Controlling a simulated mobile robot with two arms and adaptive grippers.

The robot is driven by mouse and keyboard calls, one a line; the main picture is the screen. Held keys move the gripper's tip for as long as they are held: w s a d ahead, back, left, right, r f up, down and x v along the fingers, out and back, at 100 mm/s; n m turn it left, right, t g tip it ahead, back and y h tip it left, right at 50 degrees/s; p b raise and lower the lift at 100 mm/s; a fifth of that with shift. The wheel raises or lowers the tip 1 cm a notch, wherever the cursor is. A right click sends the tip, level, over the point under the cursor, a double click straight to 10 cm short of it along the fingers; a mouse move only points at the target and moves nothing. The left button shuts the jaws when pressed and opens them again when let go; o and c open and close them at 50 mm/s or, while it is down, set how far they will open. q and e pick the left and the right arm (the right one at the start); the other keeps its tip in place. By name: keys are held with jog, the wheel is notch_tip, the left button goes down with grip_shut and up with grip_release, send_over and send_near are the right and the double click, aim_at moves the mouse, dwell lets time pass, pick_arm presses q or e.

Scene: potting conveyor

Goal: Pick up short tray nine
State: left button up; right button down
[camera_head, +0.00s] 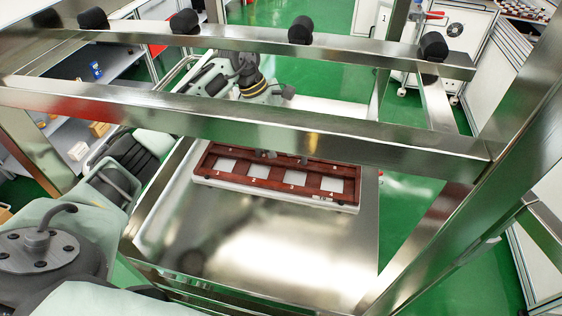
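A dark red-brown short tray (275,187) lies on a white base on a steel table. It has pale square compartments numbered 1 to 4. A small label on its front right is too small to read, so I cannot confirm a nine. My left gripper (284,157) hangs over the tray's far side, with its fingertips apart. A steel beam hides the gripper body, and I cannot tell whether the tips touch the tray. My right gripper is not in view.
A steel beam (220,122) crosses the view in front of the tray, with a second beam (330,47) behind it. The steel tabletop (255,255) is bare in front of the tray. Shelves (75,130) stand at the left, with green floor around.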

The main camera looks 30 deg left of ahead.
pick_arm(q)
jog(key=shift+c, duration=0.4)
grip_shut()
